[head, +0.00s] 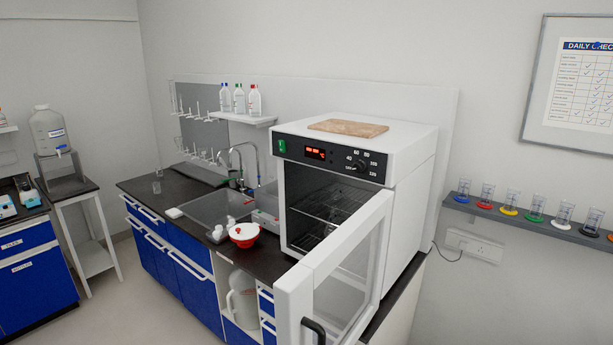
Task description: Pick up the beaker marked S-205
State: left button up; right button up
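Several small clear glass vessels stand in a row on coloured bases on the grey wall shelf (540,225) at the right. One of these glass vessels (487,190) is on a red base, and another (563,213) is near the right end. A small clear vessel (157,187) stands at the far left end of the dark counter. No marking S-205 can be read on any of them, so I cannot tell which is the marked beaker. Neither of my grippers shows in the head view.
A white oven (410,195) stands on the counter, its glass door (345,265) swung open toward me. A red-and-white bowl (244,235) sits beside the sink (215,207). A white side table (95,259) stands at left. The left floor (125,310) is clear.

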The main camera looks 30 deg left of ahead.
aim_at(156, 189)
jog(key=u, duration=2)
jog(key=i+j, duration=0.2)
jog(key=i, duration=0.3)
jog(key=i+j, duration=0.2)
jog(key=i, duration=0.35)
jog(key=i+j+z, duration=0.1)
jog(key=i, duration=0.4)
jog(key=i+j+z, duration=0.2)
jog(key=i+j, duration=0.55)
jog(key=i, duration=0.25)
jog(key=i+j+z, duration=0.2)
jog(key=i+j, duration=0.7)
jog(key=i+j+z, duration=0.15)
jog(key=i+j, duration=1.1)
jog(key=j, duration=0.15)
jog(key=i+j+u, duration=0.15)
jog(key=j, duration=0.25)
jog(key=i, duration=0.1)
